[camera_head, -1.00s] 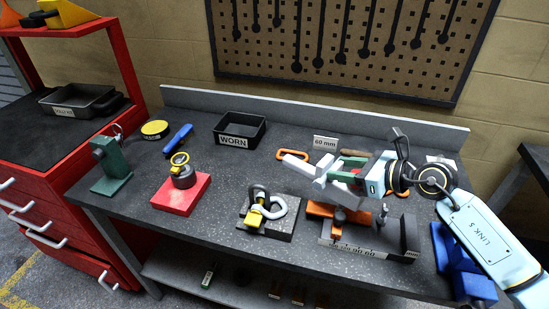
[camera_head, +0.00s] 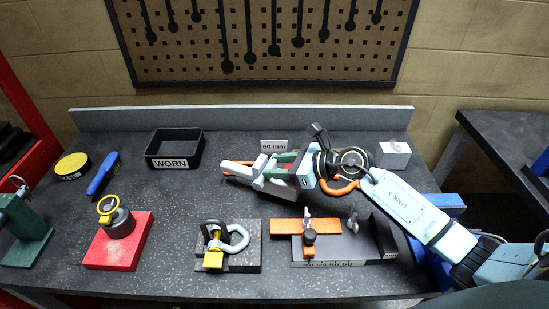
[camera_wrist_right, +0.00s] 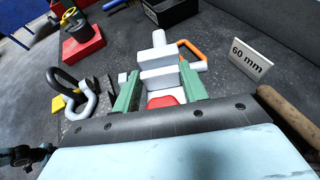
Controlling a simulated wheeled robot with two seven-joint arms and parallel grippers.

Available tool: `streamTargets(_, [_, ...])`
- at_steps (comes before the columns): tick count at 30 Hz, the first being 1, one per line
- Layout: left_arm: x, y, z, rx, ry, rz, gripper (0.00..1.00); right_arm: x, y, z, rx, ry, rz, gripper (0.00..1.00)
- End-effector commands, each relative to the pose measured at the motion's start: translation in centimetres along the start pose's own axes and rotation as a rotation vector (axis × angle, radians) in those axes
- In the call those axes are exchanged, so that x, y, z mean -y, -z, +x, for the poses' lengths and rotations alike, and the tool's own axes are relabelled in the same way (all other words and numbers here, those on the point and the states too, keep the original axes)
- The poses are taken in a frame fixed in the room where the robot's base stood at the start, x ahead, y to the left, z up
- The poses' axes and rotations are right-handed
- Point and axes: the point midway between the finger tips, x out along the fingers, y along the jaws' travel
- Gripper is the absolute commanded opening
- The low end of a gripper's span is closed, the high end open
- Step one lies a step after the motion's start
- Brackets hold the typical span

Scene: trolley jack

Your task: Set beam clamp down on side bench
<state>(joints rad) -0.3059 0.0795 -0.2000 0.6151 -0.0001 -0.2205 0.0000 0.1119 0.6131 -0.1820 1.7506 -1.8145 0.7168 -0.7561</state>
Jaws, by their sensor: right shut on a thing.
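The beam clamp, which I take to be the pale grey stepped piece (camera_head: 244,172), is in my right gripper (camera_head: 279,168), above the back middle of the near workbench. In the right wrist view the clamp (camera_wrist_right: 158,62) sits between the two green fingers (camera_wrist_right: 160,92), with a red part showing near the palm. The side bench (camera_head: 505,135), with a dark top, stands at the right edge of the head view, apart from the near workbench. My left gripper is not in view.
The workbench holds a WORN bin (camera_head: 174,148), a 60 mm sign (camera_head: 273,146), a red block (camera_head: 118,242), a shackle on a dark plate (camera_head: 228,245), an orange bar fixture (camera_head: 305,228) and a pale box (camera_head: 394,154). The visible side bench top looks mostly clear.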

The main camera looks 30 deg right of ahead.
Motion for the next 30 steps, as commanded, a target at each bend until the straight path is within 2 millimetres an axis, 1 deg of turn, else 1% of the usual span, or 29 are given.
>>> streamTargets(1, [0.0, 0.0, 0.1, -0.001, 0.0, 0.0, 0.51, 0.1, -0.2, 0.1, 0.011, 0.004, -0.002, 0.0])
streamTargets(2, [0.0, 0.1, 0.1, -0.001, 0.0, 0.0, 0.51, 0.1, -0.1, 0.1, 0.011, 0.003, -0.002, 0.0])
streamTargets(7, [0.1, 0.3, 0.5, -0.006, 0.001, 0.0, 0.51, 0.1, 1.9, 0.9, 0.009, 0.004, 0.0, 0.0])
streamTargets(11, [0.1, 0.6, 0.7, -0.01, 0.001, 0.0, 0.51, 0.2, 3.0, 1.4, 0.01, 0.004, -0.001, 0.0])
streamTargets(20, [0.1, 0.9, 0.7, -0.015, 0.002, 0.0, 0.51, 0.2, 3.1, 1.4, 0.011, 0.004, -0.004, 0.0])
streamTargets(24, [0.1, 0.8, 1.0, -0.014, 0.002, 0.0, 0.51, 0.2, 3.5, 1.6, 0.01, 0.004, -0.004, 0.0])
streamTargets(25, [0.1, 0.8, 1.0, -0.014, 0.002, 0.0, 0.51, 0.0, 3.9, 1.6, 0.001, 0.001, -0.002, 0.45])
streamTargets(29, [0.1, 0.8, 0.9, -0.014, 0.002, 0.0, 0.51, 0.0, 3.8, 1.6, 0.001, 0.001, -0.001, 0.62])
streamTargets(30, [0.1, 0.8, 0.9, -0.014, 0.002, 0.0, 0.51, 0.0, 3.8, 1.6, 0.001, 0.0, -0.001, 0.65])
